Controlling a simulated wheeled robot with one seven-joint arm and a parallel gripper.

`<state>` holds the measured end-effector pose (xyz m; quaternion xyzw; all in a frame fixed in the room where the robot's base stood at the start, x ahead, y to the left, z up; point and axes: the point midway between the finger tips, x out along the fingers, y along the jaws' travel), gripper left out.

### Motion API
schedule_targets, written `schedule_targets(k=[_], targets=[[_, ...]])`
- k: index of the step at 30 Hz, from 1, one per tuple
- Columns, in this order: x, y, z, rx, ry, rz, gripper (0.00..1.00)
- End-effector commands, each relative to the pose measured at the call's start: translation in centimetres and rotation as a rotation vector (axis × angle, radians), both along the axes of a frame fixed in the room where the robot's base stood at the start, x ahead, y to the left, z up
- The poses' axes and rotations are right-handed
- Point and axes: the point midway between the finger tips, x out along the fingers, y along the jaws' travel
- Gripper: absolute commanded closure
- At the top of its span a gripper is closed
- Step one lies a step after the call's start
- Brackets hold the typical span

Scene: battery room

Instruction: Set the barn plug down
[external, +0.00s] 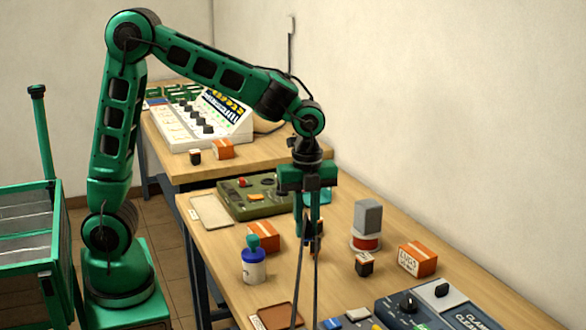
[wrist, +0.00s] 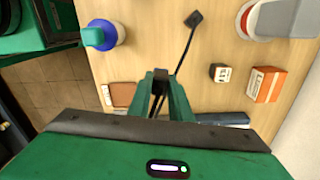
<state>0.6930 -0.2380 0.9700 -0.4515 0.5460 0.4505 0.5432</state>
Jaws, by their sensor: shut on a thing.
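My gripper (external: 312,232) points straight down over the near table, between the blue-and-white bottle and the red spool. In the wrist view its fingers (wrist: 161,80) are shut on a small dark block, which I take to be the barn plug (wrist: 160,75). Most of the plug is hidden between the fingers. A thin dark cable (wrist: 181,55) runs from near the fingertips to a black square end piece (wrist: 194,18). In the external view dark strands (external: 317,285) hang below the gripper. I cannot tell whether the plug touches the table.
The bottle (external: 254,266) stands at left, with an orange-and-white box (external: 265,230) behind it. At right are the spool (external: 365,243) with a grey block, a small battery (external: 364,264) and another orange box (external: 418,259). A brown tray (external: 277,316) lies in front. A green panel (external: 255,198) lies behind.

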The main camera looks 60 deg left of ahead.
Motion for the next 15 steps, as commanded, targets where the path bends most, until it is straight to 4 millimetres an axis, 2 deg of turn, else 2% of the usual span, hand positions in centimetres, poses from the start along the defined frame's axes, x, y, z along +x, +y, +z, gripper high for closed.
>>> schedule_targets(k=[5,9,15], targets=[[4.2,5.9,0.1,-0.008,0.002,0.047,1.0],[7.1,11.7,0.1,-0.013,0.003,0.079,1.0],[9.9,20.7,0.2,-0.013,-0.001,0.121,1.0]])
